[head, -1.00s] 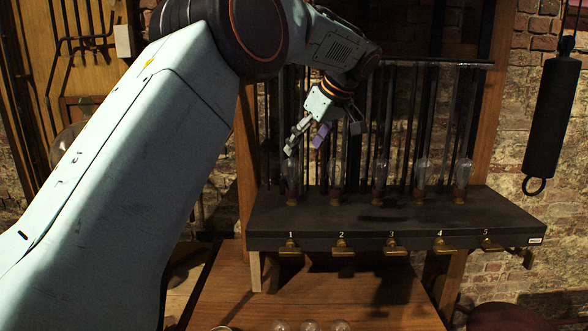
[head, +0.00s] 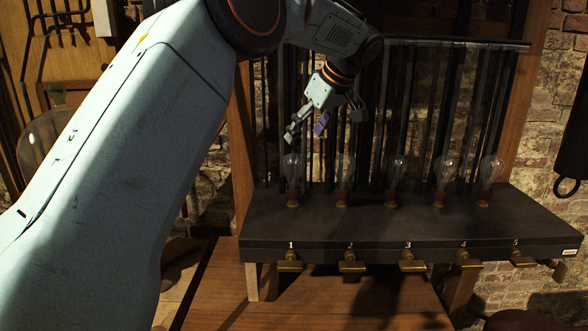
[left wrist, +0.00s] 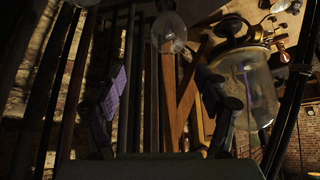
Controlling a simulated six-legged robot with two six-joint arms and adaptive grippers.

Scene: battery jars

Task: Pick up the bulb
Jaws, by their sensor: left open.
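Several clear glass bulbs stand upright in brass sockets in a row on a dark shelf (head: 400,220). The leftmost bulb (head: 293,168) is above number 1 and the second bulb (head: 343,170) above number 2. My left gripper (head: 322,126) points down above the left end of the row, its fingers spread and empty; purple shows on a finger pad. In the left wrist view, my left gripper (left wrist: 163,82) is open with nothing between its fingers. A round glass bulb (left wrist: 169,33) shows beyond them at the top; I cannot tell which one. My right gripper is out of view.
Brass taps (head: 408,262) line the shelf's front edge. Dark vertical rods (head: 425,110) stand behind the bulbs. A wooden surface (head: 225,290) lies below. A large glass jar (left wrist: 245,90) is at the right in the left wrist view.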

